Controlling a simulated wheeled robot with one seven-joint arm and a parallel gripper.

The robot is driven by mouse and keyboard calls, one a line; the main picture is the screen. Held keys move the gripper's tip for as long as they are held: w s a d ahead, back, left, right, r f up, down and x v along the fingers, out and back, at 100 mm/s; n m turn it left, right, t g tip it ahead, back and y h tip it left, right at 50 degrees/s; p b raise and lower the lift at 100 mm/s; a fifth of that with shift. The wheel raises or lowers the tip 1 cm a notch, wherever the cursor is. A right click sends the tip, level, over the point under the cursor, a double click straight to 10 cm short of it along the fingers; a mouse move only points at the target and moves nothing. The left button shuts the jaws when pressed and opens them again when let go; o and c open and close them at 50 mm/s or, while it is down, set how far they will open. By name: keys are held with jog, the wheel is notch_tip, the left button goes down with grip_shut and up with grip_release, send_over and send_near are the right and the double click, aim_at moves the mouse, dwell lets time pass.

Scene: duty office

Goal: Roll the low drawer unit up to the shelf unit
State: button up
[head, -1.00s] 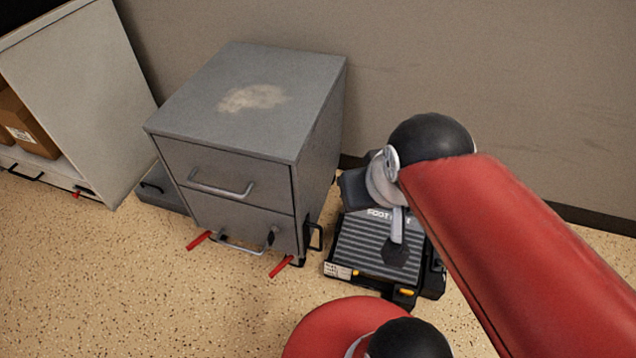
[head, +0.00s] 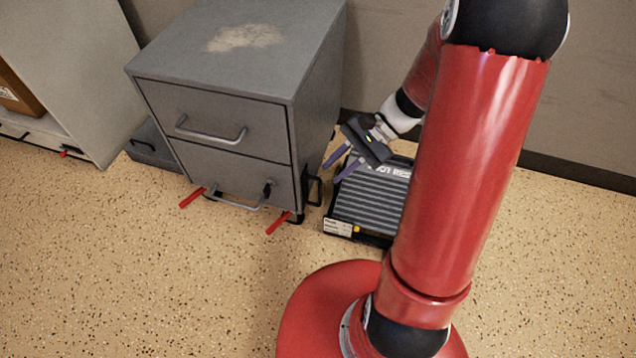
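The low drawer unit (head: 225,124) is a grey two-drawer metal cabinet with a worn patch on top. It has bar handles, two red levers at its front foot and a dark side handle (head: 315,190) low on the right. The pale shelf unit (head: 75,70) stands to its left, cut off by the picture edge, with a gap between them. My gripper (head: 333,173) is just right of the drawer unit, near the side handle. Its two purple fingers are apart, with nothing seen between them. Whether they touch the cabinet cannot be told.
A low dark grey box (head: 152,146) sits in the gap between the drawer unit and the shelf unit. The wall is close behind. The speckled floor (head: 150,270) in front is clear.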

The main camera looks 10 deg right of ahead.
jog(key=w+d+f+m+t+y+b, duration=0.2)
jog(key=w+d+f+m+t+y, duration=0.15)
jog(key=f+m, duration=0.45)
jog(key=w+d+f+m+t+y+b, duration=0.2)
jog(key=f+m+t+y, duration=0.15)
jog(key=f, duration=0.85)
jog(key=t, duration=0.1)
send_over(320, 203)
jog(key=shift+w, duration=0.3)
grip_shut()
